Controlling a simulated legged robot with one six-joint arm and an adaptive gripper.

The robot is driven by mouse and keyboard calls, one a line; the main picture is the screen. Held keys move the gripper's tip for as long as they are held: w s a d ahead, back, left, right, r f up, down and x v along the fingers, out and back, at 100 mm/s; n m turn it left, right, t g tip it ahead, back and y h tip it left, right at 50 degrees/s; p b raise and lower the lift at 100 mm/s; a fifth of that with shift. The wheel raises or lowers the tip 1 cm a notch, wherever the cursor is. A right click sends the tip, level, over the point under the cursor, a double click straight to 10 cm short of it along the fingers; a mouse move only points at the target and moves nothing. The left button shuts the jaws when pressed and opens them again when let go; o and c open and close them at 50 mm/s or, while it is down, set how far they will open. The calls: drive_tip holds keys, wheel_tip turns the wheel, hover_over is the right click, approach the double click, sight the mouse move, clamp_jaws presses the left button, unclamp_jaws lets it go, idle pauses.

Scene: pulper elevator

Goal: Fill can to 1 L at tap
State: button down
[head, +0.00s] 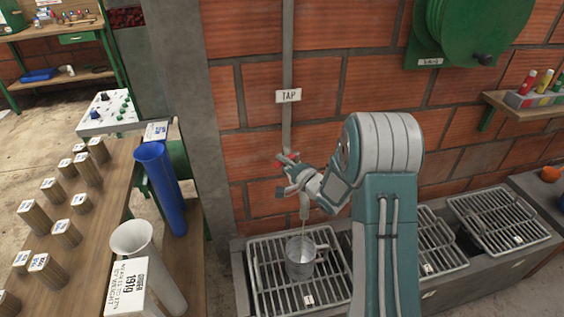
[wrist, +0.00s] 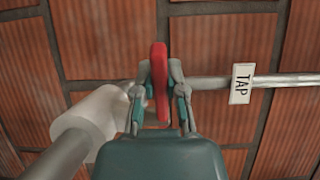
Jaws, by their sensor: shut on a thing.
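A clear can (head: 300,257) with a handle on its right stands upright on the left metal grate (head: 262,290), below the tap spout (head: 304,207). A thin stream seems to run from the spout into the can; the level inside is too small to read. My gripper (head: 287,172) is at the tap, above the can. In the wrist view my gripper (wrist: 160,85) is shut on the red tap handle (wrist: 160,70), with one finger on each side. The red handle also shows in the head view (head: 286,158). A TAP label (head: 288,96) is on the pipe above.
More grates (head: 497,218) lie to the right along the trough. A green hose reel (head: 470,30) hangs above right.

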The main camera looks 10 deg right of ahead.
drive_tip(key=c, duration=0.7)
unclamp_jaws()
drive_tip(key=shift+f, duration=0.35)
drive_tip(key=shift+r, duration=0.1)
drive_tip(key=shift+r, duration=0.1)
drive_tip(key=v, duration=1.2)
